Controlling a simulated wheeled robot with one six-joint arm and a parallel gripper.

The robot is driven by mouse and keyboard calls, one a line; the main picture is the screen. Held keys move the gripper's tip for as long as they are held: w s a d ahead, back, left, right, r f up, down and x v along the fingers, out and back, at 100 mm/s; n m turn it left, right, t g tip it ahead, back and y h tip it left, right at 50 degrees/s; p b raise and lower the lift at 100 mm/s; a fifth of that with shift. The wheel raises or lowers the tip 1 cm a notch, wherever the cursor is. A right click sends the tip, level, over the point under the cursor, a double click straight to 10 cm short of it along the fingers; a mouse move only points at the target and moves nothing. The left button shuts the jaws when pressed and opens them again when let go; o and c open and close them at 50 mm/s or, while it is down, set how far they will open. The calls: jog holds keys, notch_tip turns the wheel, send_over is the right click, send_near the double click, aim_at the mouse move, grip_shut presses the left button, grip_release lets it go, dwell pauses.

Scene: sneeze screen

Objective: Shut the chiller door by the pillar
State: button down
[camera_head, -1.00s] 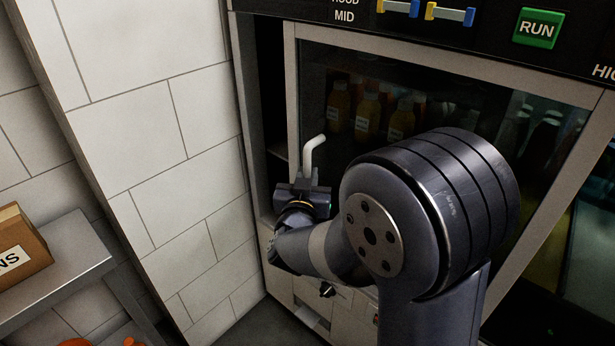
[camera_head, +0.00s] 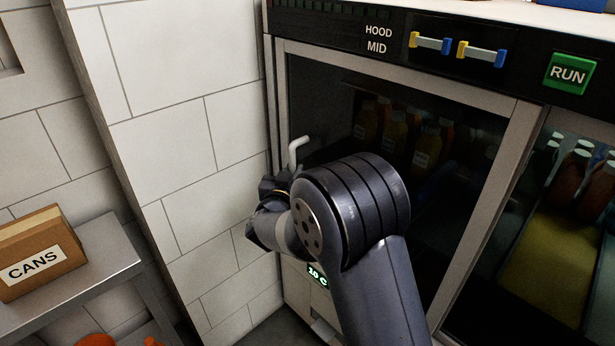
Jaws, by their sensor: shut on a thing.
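The chiller door by the pillar is a glass door (camera_head: 340,108) with a pale metal frame. Its left frame edge stands close to the white tiled pillar (camera_head: 165,130), with only a narrow dark strip between door and cabinet side. A white bent handle (camera_head: 297,150) rises near the door's left edge. My gripper (camera_head: 288,178) is at the lower part of this handle, shut on it. My arm hides the fingertips partly and covers the door's lower middle.
Right of the door, bottles (camera_head: 580,175) and a yellow surface (camera_head: 550,265) show inside the chiller. A control panel with a green RUN button (camera_head: 568,72) runs above. A shelf (camera_head: 110,245) with a CANS box (camera_head: 40,255) stands at the left.

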jog(key=shift+w+a, duration=0.25)
jog(key=c, duration=1.4)
grip_release()
jog(key=shift+s+d, duration=0.1)
jog(key=shift+c, duration=0.2)
jog(key=s+a, duration=0.2)
jog(key=s, duration=0.8)
jog(key=shift+s, duration=0.3)
jog(key=shift+w, duration=0.1)
jog(key=w, duration=0.3)
jog(key=w+d, duration=0.1)
jog(key=w, duration=0.3)
jog(key=w+d, duration=0.1)
jog(key=w, duration=0.2)
jog(key=shift+w, duration=0.25)
jog(key=shift+s+d, duration=0.25)
